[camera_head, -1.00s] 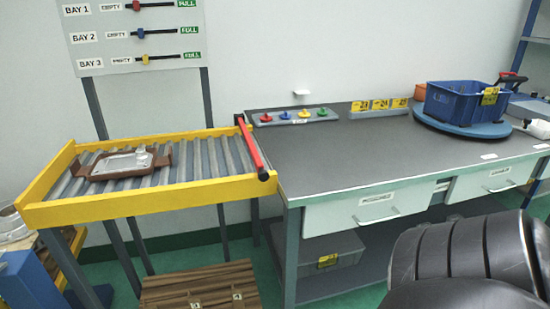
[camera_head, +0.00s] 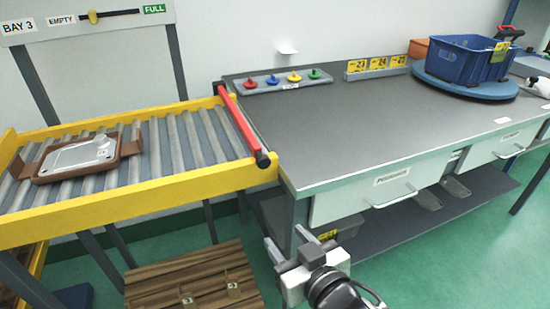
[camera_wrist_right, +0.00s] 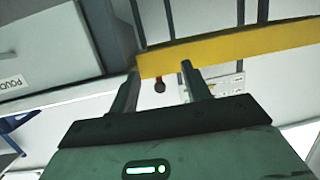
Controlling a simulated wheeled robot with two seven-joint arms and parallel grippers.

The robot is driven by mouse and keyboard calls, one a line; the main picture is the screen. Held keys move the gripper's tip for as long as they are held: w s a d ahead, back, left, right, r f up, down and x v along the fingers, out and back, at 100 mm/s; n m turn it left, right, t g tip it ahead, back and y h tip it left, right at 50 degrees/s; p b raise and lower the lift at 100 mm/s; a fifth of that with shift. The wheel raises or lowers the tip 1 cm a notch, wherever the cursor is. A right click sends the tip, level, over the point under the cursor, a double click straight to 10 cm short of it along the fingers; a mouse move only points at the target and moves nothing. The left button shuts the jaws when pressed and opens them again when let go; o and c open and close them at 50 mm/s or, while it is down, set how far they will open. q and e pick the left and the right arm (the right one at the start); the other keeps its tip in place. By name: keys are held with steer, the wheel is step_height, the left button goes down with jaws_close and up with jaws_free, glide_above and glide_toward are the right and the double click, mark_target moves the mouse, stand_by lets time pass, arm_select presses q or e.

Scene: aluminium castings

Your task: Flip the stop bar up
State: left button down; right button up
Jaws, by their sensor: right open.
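The red stop bar (camera_head: 240,120) lies low along the right end of the yellow-framed roller conveyor (camera_head: 130,200). It ends in a black knob (camera_head: 263,160) at the near corner. In the right wrist view a small dark knob with a red part (camera_wrist_right: 159,86) shows between the fingers, farther off, beside the yellow rail (camera_wrist_right: 235,45). My right gripper (camera_head: 289,243) is open and empty. It is below and in front of the knob, by the workbench's left front corner, apart from the bar. My left gripper is not in view.
A brown tray with a metal casting (camera_head: 78,157) sits on the rollers. The workbench (camera_head: 350,120) adjoins the conveyor on the right, with drawers (camera_head: 375,195) below its top. A brown slatted box (camera_head: 190,280) stands on the floor. A blue crate (camera_head: 465,60) is at the back right.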

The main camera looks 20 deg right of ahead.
mark_target(265, 163)
step_height(265, 163, up, 7)
steer(key=w+m+t+h, duration=0.1)
steer(key=w+t, duration=0.1)
steer(key=t, duration=0.1)
steer(key=w, duration=0.9)
steer(key=w+p, duration=0.1)
steer(key=w, duration=0.4)
steer(key=shift+w+d, duration=0.1)
steer(key=shift+d, duration=0.15)
steer(key=shift+w, duration=0.8)
